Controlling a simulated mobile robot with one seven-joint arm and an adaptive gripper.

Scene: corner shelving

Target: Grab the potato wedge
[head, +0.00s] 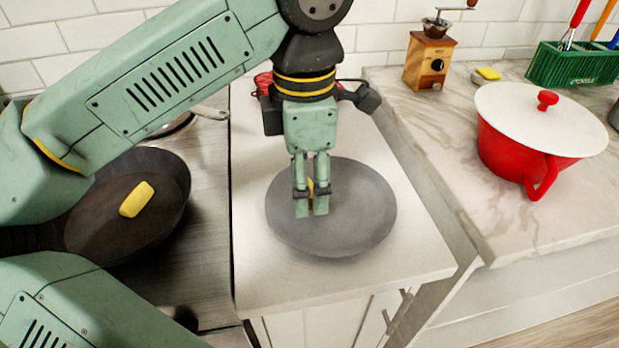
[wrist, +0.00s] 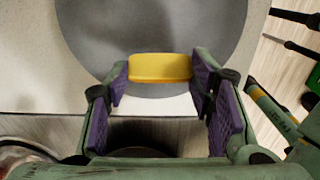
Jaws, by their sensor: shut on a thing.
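My gripper (head: 311,206) is over the grey round plate (head: 364,208) on the middle counter. It is shut on a yellow potato wedge (wrist: 160,68), which lies crosswise between the purple-lined fingers in the wrist view. In the head view only a thin yellow strip of it shows between the fingers. I cannot tell whether the wedge touches the plate. A second yellow wedge (head: 136,199) lies in the dark frying pan (head: 165,172) at the left. A third small yellow piece (head: 488,73) lies at the back of the right counter.
A red pot with a white lid (head: 540,120) stands on the marble counter at the right. A wooden coffee grinder (head: 430,62) and a green rack with utensils (head: 572,66) stand behind it. The middle counter's front part (head: 330,280) is clear.

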